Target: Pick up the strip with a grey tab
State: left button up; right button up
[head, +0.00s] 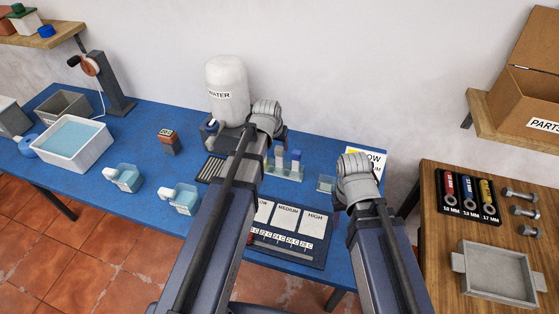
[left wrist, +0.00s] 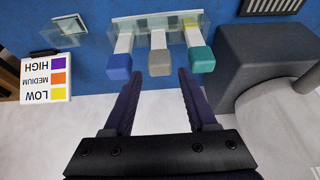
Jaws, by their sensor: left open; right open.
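In the left wrist view, three pale strips stand in a clear rack (left wrist: 180,22). Their tabs are blue (left wrist: 119,67), grey (left wrist: 160,63) and teal (left wrist: 201,60); the strip with a grey tab is in the middle. My left gripper (left wrist: 160,74) is open and empty, its fingers pointing toward the strips. In the picture the grey tab lies between the fingertips; the depth gap is unclear. The rack also shows in the head view (head: 287,173), partly behind my left arm. My right arm shows there, but its gripper fingers are hidden.
A water tank (head: 227,88) stands behind my left arm. A small clear dish (head: 326,184) is right of the rack. A LOW/MEDIUM/HIGH board (head: 291,240) lies in front. Clear cups (head: 123,178) and a water basin (head: 72,142) are at left, with open blue tabletop between.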

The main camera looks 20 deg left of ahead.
aim_at(279, 148)
pick_arm(q)
jog(key=b+x, duration=0.4)
jog(key=x, duration=0.1)
jog(key=shift+w, duration=0.1)
jog(key=shift+r, duration=0.1)
grip_shut()
dwell(0.5)
